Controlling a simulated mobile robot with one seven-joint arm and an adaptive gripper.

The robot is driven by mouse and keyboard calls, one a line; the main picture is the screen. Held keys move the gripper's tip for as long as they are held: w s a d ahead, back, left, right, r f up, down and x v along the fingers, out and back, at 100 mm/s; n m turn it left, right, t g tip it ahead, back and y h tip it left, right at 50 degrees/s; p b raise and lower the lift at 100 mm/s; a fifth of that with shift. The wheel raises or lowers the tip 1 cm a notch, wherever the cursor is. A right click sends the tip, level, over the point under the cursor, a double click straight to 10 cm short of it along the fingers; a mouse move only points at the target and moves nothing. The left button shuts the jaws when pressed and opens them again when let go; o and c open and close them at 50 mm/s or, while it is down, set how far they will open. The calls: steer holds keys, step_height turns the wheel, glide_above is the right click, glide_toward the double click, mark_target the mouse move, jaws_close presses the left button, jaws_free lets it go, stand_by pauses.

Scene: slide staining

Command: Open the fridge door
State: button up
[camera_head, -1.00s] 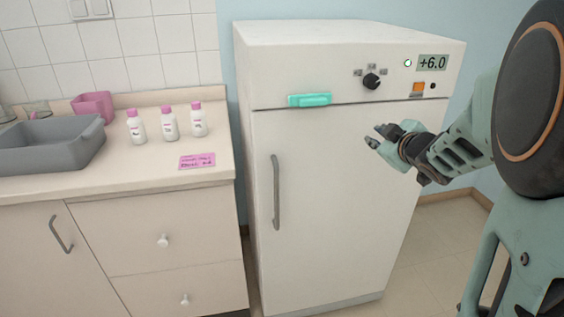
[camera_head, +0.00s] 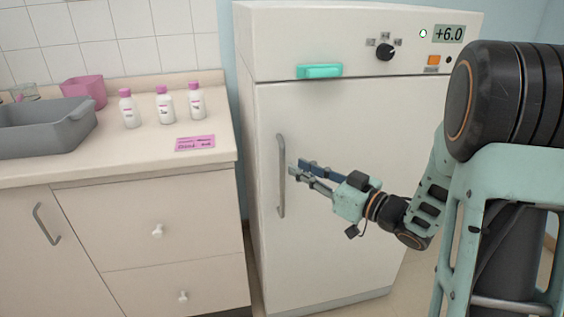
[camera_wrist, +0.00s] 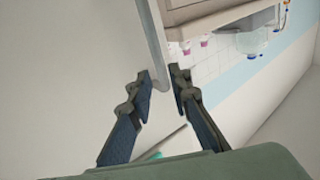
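The white fridge (camera_head: 330,240) stands right of the counter, and its door is closed. Its vertical grey handle (camera_head: 281,190) is on the left side of the door. I cannot tell whether the fingers touch the bar.
A teal block (camera_head: 320,71) sits on the fridge front above the door, near a black knob (camera_head: 385,52) and a +6.0 display (camera_head: 449,33). The counter (camera_head: 100,165) at left holds a grey basin (camera_head: 45,135), bottles (camera_head: 164,104) and a pink label (camera_head: 195,143).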

steer(key=x, duration=0.7)
steer(key=shift+b, duration=0.4)
steer(key=shift+d, duration=0.1)
jaws_close()
